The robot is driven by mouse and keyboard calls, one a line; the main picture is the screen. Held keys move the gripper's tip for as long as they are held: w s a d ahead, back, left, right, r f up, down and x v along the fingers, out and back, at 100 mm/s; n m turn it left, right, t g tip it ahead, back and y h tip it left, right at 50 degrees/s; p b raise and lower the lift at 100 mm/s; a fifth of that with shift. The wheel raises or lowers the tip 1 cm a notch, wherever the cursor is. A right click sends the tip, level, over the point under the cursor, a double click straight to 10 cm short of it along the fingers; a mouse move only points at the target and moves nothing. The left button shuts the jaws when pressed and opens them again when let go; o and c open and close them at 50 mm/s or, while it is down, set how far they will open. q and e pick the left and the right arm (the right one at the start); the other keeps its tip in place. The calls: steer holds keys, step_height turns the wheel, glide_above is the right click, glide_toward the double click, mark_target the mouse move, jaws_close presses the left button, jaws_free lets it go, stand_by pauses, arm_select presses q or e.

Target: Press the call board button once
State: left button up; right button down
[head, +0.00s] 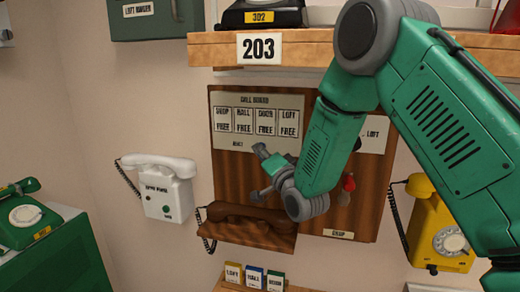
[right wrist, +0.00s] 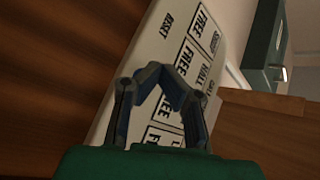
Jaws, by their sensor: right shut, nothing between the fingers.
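The call board (head: 285,102) is a pale panel on a dark wooden backboard, with several slots marked FREE. A small RESET label (head: 238,144) is at its lower left; I cannot make out a distinct button there. My right gripper (head: 260,170) is in front of the board's lower edge, partly hidden by my forearm. In the right wrist view the gripper (right wrist: 157,73) is shut and empty, with the tilted call board (right wrist: 150,52) beyond it and the RESET label (right wrist: 168,25) past the fingertips. I cannot tell whether it touches the board. My left gripper is out of view.
A brown handset (head: 250,216) is below the board. A white wall phone (head: 165,188) is at left, a yellow phone (head: 437,225) at right, a green phone (head: 26,220) at far left. A wooden shelf (head: 215,52) runs above.

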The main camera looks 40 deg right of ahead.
steer(key=shift+s+a, duration=0.35)
steer(key=s+a, duration=0.3)
steer(key=a, duration=0.1)
steer(key=shift+s+b, duration=0.15)
steer(key=shift+b, duration=0.25)
stand_by(0.9)
